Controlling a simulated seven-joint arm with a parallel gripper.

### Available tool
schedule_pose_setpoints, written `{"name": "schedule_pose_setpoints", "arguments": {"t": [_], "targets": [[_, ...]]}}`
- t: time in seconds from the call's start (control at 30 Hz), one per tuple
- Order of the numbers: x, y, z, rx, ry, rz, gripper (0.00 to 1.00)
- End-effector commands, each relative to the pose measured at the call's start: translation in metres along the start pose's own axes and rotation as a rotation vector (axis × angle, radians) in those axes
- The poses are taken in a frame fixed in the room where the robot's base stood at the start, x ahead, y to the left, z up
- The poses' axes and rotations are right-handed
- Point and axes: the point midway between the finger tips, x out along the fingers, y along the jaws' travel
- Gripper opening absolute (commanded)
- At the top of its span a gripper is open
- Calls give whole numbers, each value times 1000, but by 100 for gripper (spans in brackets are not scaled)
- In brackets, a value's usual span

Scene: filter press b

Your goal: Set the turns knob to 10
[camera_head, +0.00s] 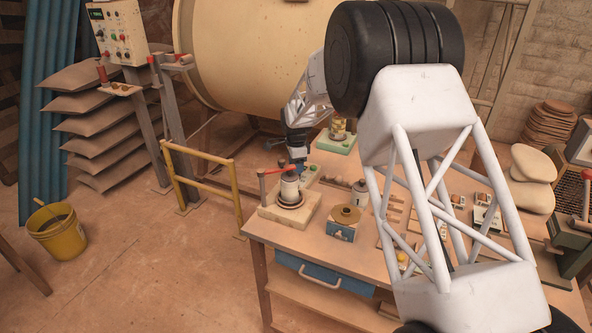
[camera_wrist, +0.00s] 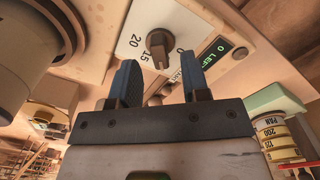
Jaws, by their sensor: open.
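The turns knob (camera_wrist: 158,48) is a small dark brown knob on a white dial plate (camera_wrist: 150,16) in the wrist view. The numbers 20 and 15 show around it, with part of a 0 at its right. I cannot tell clearly which mark it points at. A green display (camera_wrist: 221,48) to its right reads "0 LEFT". My gripper (camera_wrist: 159,66) is open, with one blue finger to either side and nearer the camera; neither visibly touches the knob. In the head view my gripper (camera_head: 298,160) is low over the table's far edge, and the knob is hidden.
A green-based stand (camera_head: 337,143) stands behind. The wooden table (camera_head: 322,258) is crowded; a yellow rail (camera_head: 205,155) is left.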

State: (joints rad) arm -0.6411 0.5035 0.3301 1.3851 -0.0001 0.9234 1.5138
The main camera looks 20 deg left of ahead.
Motion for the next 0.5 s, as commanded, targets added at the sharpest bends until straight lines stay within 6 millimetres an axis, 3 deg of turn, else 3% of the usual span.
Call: {"name": "schedule_pose_setpoints", "arguments": {"t": [0.2, 0.5], "targets": [[-30, 0, 0, 0, 0, -2, 43], [-52, 0, 0, 0, 0, 0, 43]]}}
